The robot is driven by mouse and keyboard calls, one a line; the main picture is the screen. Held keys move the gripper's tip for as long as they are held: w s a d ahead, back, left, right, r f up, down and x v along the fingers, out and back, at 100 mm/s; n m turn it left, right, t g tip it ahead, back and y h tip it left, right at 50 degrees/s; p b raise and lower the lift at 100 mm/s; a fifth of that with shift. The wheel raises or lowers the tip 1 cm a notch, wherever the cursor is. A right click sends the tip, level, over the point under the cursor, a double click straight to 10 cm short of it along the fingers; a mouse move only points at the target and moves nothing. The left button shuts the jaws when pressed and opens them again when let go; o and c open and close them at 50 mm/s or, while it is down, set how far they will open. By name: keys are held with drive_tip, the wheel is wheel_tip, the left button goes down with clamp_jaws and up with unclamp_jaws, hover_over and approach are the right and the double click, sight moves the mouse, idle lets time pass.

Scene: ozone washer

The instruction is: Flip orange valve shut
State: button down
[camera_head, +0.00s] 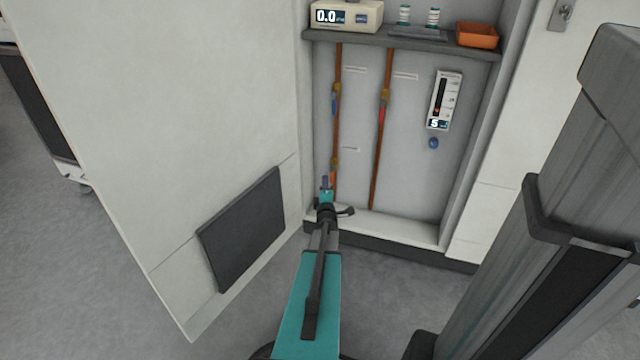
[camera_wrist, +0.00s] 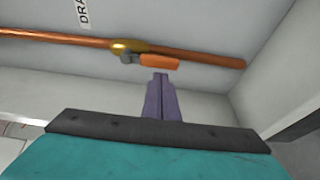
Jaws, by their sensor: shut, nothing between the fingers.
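The orange valve handle (camera_wrist: 160,62) shows in the wrist view, on a brass valve body (camera_wrist: 128,46) in a copper pipe. The handle lies roughly along the pipe there. In the head view the lower valve (camera_head: 335,162) sits low on the left copper pipe, and its handle is hard to make out behind my gripper. My gripper (camera_wrist: 161,78) has purple fingers, shut together and empty. Their tips are just below the orange handle in the wrist view; whether they touch it I cannot tell. My gripper also shows in the head view (camera_head: 325,182), in front of the left pipe.
The left pipe has a blue-handled valve (camera_head: 335,103) higher up. The right pipe has a red-handled valve (camera_head: 382,114). A flow meter (camera_head: 444,100) hangs to the right. A shelf (camera_head: 400,41) crosses above. An open cabinet door (camera_head: 190,120) stands on the left.

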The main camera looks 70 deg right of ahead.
drive_tip(key=shift+s, duration=0.25)
idle(0.3)
